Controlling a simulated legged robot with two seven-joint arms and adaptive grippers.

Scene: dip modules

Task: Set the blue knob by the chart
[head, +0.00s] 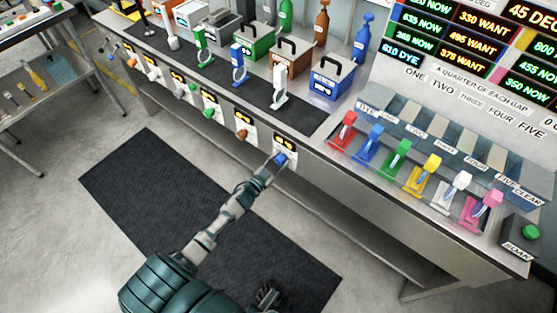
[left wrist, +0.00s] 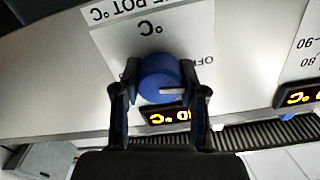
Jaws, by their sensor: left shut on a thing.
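The blue knob (head: 281,159) is on the bench's front face, on a white card with a small lit display. In the left wrist view the round blue knob (left wrist: 158,72) has a pale pointer line toward the right. My left gripper (head: 275,165) has its fingers on both sides of it and is shut on it; the fingers show in the left wrist view (left wrist: 160,95). The display digits beside it are partly hidden. The chart (head: 465,50) is a dark board of lit numbers at the upper right. What seems to be my right gripper (head: 267,298) shows dark at the bottom edge, its jaws unclear.
Several other knobs, such as an orange-brown one (head: 242,135), line the bench front to the left. The blue pot (head: 330,82) stands above. Coloured levers (head: 400,160) and a green button (head: 530,232) are to the right. A dark mat (head: 150,190) covers the floor.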

